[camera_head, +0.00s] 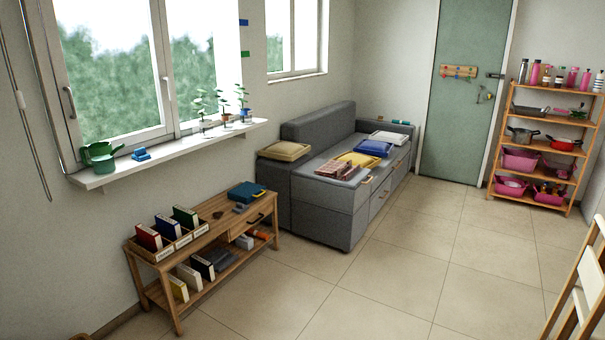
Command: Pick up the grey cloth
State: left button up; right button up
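I cannot single out the grey cloth for certain at this size. A dark grey flat item (220,259) lies on the lower shelf of the wooden bench, between upright books and a white item; it may be folded cloth. A small grey-blue item (240,208) lies on the bench top. A pale folded item (388,138) lies on the far end of the grey sofa (340,205), beyond a blue one (373,148) and a yellow one (357,159). Neither of my grippers is in view.
The wooden bench (205,226) stands below the window sill (180,155), which holds plants and a green watering can (100,156). A wooden rack (540,150) with pots and pink tubs stands at the right. A wooden chair or frame (580,285) is at the lower right. The tiled floor (400,270) between is clear.

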aim_at(240, 208)
jog(key=i+u, duration=0.1)
jog(key=i, duration=0.75)
jog(key=i+u, duration=0.1)
jog(key=i, duration=0.75)
jog(key=i+u, duration=0.1)
jog(key=i, duration=0.7)
jog(key=i+l+u, duration=0.1)
jog(key=i, duration=0.75)
jog(key=i+l+u, duration=0.3)
jog(key=i, duration=0.25)
jog(key=i+l+u, duration=0.3)
jog(key=i, duration=0.25)
